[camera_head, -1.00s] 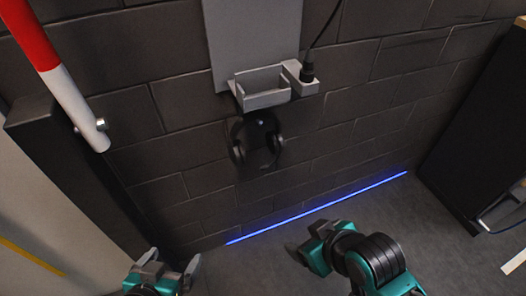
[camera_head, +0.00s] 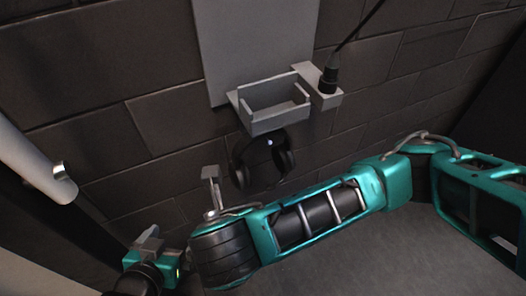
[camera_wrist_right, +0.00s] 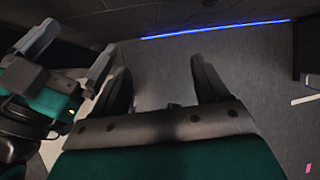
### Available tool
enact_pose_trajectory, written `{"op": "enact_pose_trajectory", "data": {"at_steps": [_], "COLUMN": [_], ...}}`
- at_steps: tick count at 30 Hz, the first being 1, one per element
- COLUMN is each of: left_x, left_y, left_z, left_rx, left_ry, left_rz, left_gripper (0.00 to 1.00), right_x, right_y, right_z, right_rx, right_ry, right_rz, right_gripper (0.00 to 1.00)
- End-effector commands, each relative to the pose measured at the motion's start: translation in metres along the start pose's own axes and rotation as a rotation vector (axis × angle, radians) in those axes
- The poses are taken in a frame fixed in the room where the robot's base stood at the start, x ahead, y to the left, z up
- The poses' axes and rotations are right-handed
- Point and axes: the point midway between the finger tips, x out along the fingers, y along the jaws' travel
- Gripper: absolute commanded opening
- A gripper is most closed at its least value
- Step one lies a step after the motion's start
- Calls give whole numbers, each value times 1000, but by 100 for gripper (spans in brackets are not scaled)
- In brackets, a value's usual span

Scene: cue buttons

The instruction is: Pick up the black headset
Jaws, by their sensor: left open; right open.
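The black headset (camera_head: 241,176) hangs against the dark brick wall just below the grey wall holder, in the middle of the head view. My right forearm passes in front of and below it without visibly touching it. My left gripper (camera_head: 148,250) is at the lower left of the head view, open and empty, below and left of the headset. It also shows at the left of the right wrist view (camera_wrist_right: 80,40). My right gripper (camera_wrist_right: 160,70) is open with nothing between its fingers. In the head view its fingers cannot be clearly made out. The headset is not seen in the right wrist view.
The grey holder (camera_head: 273,116) on a wall panel has an open tray and a black plug with a cable (camera_head: 328,79) at its right. A white pole (camera_head: 32,160) stands at the left. A blue light strip (camera_wrist_right: 215,28) runs along the floor's edge. My two grippers are close together.

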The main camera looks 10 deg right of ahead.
Motion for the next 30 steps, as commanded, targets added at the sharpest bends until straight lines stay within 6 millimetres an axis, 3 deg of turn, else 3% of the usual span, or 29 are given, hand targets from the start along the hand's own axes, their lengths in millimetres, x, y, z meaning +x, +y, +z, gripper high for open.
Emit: {"op": "enact_pose_trajectory", "data": {"at_steps": [5,15,23,28,30], "left_x": [2,7,8,12,14], "left_y": [0,0,-2,-2,-2], "left_z": [3,14,18,24,28], "left_rx": [-3,-1,8,9,9], "left_ry": [-1,-7,-9,-9,-9], "left_rz": [0,0,0,0,0], "left_gripper": [100,100,100,100,100], "right_x": [12,43,52,67,80], "right_y": [-14,-37,-44,-55,-54], "right_z": [10,58,73,96,94], "right_rx": [-80,-78,-76,-74,-78], "right_ry": [-11,-10,-11,-12,-7], "right_rz": [-49,-45,-44,-44,-43], "right_gripper": [74,74,74,74,74]}}
